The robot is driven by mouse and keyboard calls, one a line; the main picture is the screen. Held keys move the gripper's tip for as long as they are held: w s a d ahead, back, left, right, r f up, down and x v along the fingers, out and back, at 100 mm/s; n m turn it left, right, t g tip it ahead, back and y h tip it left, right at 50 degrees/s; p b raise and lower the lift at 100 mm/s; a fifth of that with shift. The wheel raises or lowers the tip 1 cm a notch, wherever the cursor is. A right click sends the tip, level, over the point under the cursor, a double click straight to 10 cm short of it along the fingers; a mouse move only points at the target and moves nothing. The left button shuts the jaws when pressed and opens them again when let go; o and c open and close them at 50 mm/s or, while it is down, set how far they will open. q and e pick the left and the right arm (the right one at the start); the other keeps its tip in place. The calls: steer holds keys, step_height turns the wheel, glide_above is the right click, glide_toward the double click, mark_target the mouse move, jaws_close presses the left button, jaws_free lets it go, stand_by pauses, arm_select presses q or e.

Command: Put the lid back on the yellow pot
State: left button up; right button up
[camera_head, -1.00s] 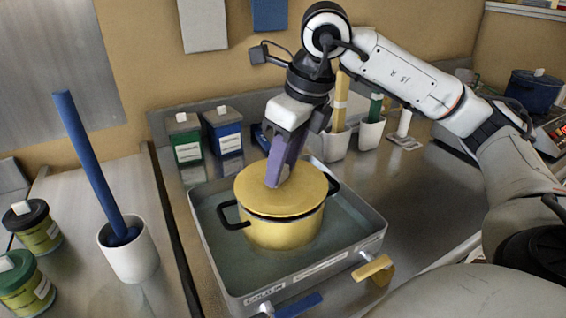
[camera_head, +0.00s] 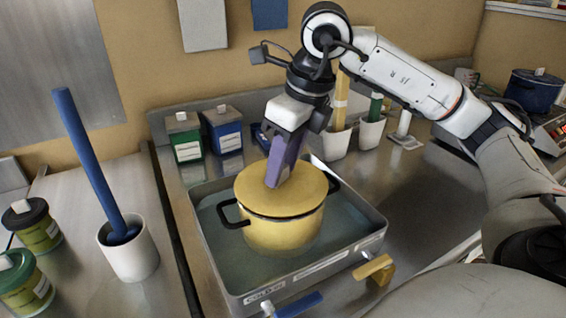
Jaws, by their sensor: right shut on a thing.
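The yellow pot (camera_head: 285,233) with black side handles stands upright in a metal basin of water (camera_head: 216,254). Its yellow lid (camera_head: 302,200) lies flat on top of the pot and appears level with the rim. My right gripper (camera_head: 276,178) points down at the middle of the lid. Its purple fingers are shut on the lid's knob, which they hide. My left gripper is out of view.
A white cup with a blue stick (camera_head: 128,252) stands left of the basin, near two green jars. Green (camera_head: 185,137) and blue (camera_head: 223,130) canisters stand behind it. Blue (camera_head: 299,304) and yellow (camera_head: 374,268) tap handles jut from its front. Free counter lies to the right.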

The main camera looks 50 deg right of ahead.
stand_by(0.4)
steer(key=o, duration=1.7)
steer(key=shift+c, duration=0.2)
steer(key=shift+r+p, duration=2.2)
steer(key=shift+r, duration=0.3)
steer(key=shift+r+p, duration=0.7)
steer(key=shift+r, duration=0.3)
